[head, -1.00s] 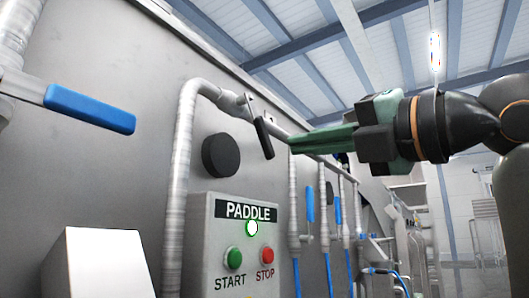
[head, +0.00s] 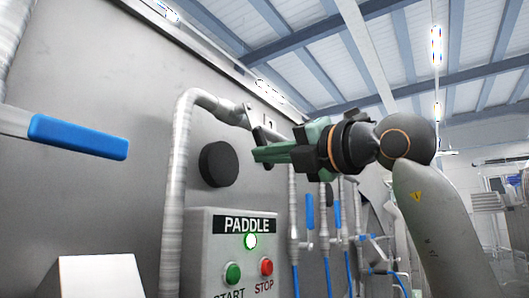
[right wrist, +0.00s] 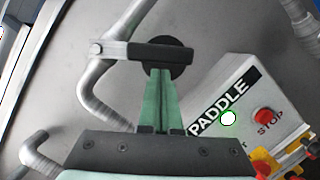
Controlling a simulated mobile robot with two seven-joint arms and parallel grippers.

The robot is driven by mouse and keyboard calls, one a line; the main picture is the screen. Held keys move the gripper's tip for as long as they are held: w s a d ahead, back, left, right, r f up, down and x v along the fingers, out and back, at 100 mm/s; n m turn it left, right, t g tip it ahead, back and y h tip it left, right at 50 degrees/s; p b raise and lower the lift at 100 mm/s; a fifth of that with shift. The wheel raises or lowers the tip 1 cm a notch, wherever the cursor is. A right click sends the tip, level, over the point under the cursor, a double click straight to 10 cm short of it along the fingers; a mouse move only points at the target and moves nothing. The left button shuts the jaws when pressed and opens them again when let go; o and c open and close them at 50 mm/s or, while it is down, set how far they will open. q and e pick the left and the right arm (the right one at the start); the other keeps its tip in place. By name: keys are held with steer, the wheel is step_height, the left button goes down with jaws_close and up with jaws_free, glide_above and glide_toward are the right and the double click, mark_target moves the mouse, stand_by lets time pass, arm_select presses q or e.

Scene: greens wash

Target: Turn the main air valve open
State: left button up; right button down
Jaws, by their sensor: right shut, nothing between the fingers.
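The valve with a black lever handle (head: 259,134) sits on the grey pipe at the upper middle of the head view. The lever hangs slanted downward from the pipe, and its lower end is partly hidden by my right gripper (head: 257,155). In the right wrist view the lever (right wrist: 150,51) lies across the picture just beyond the fingertips of my right gripper (right wrist: 160,76). Its metal pivot end is on the left. The green fingers are shut and empty, with their tips close to the lever. I cannot tell whether they touch it. My left gripper is out of view.
A grey PADDLE box (head: 205,250) with a green START button (head: 232,272) and a red STOP button (head: 266,266) is below. A black round knob (head: 216,164) is on the wall. A blue-handled lever (head: 78,136) juts in at left. More pipes and blue handles (head: 310,211) are behind.

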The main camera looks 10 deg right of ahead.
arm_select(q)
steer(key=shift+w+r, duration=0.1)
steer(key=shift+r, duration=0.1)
arm_select(e)
steer(key=shift+d+r, duration=0.1)
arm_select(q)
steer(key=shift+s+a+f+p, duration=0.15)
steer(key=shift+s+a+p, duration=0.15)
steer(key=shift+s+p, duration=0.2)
arm_select(e)
steer(key=shift+w+d+r+n, duration=0.1)
steer(key=shift+w+d+n, duration=0.2)
steer(key=shift+n, duration=0.4)
arm_select(q)
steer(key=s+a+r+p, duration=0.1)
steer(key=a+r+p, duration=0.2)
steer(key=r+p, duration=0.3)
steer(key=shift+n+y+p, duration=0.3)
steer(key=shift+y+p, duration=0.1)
steer(key=shift+p, duration=0.75)
arm_select(e)
steer(key=w+d+r+n+y, duration=0.2)
steer(key=w+d+r+n, duration=0.1)
steer(key=r+n, duration=0.2)
steer(key=shift+w+d+n, duration=0.25)
steer(key=shift+n, duration=0.35)
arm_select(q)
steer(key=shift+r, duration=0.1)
arm_select(e)
steer(key=shift+d, duration=0.1)
